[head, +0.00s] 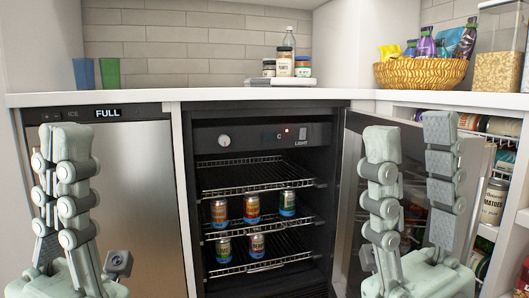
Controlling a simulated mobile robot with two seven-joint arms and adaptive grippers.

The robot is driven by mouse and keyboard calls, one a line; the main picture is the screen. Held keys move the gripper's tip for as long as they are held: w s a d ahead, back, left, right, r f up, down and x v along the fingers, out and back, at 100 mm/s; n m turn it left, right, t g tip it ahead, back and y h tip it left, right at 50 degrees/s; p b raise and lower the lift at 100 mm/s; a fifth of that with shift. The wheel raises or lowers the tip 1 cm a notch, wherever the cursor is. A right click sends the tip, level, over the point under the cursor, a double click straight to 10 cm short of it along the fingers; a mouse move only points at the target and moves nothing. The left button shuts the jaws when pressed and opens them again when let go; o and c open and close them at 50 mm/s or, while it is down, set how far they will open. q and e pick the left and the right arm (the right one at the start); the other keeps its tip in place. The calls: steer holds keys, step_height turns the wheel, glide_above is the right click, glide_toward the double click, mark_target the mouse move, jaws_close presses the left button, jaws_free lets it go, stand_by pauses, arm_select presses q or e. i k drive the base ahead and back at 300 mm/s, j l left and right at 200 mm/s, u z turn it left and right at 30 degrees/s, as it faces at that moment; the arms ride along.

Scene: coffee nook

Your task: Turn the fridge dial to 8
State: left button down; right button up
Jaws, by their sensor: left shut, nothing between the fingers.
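The fridge dial (224,141) is a small round white knob at the left of the dark control panel (255,137) inside the open fridge. Its marks are too small to read. My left gripper (62,137) is shut and empty, fingers up, in front of the appliance left of the fridge and well apart from the dial. My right gripper (411,135) is open and empty, fingers spread and pointing up, in front of the open fridge door, right of the dial and apart from it.
The fridge door (353,180) stands open at the right. Wire shelves hold several cans (252,208). An appliance marked "FULL" (145,190) is at the left. The counter (220,96) above holds jars (285,62), cups (109,73) and a gold basket (420,75). Space before the dial is clear.

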mark_target(224, 140)
steer(key=i+j+z, duration=0.65)
steer(key=i+j, duration=0.15)
